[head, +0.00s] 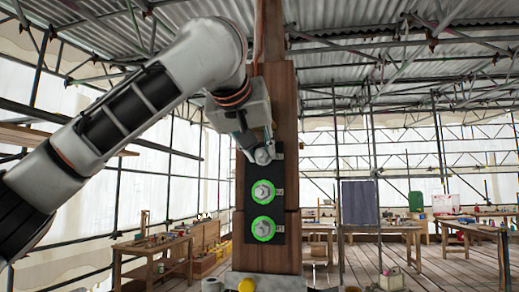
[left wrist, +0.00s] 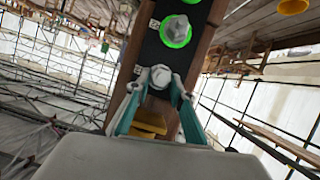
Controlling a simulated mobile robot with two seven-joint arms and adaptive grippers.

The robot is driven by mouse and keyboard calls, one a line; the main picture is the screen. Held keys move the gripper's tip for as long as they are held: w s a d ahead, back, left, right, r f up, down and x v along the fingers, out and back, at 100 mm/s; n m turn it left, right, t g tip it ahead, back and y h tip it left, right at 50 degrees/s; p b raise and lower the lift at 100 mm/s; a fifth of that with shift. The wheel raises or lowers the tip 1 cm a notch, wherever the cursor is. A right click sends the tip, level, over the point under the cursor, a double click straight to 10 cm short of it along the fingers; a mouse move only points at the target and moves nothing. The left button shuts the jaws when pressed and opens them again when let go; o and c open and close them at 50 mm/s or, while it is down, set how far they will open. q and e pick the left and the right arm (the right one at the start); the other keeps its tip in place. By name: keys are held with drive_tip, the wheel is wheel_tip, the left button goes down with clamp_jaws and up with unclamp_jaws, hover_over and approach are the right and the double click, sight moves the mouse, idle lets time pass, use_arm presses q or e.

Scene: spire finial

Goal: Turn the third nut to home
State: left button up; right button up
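A black plate (head: 279,212) on the wooden post carries a column of three grey hex nuts. The middle nut (head: 263,192) and the bottom nut (head: 263,228) each have a lit green ring. The top nut (head: 263,156) shows no green ring, though the gripper partly covers it. My left gripper (head: 257,149) reaches the top nut from the upper left. In the left wrist view its fingertips (left wrist: 160,82) lie on both sides of the top nut (left wrist: 161,73) and appear closed on it. One green-ringed nut (left wrist: 177,30) shows beyond. My right gripper is out of view.
The wooden post (head: 277,100) stands upright in front of me. Workbenches (head: 152,250) with small items stand at the left and right behind it. A dark panel (head: 360,202) stands at the right. A yellow object (head: 246,285) sits at the post's foot.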

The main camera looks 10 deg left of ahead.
use_arm(q)
clamp_jaws()
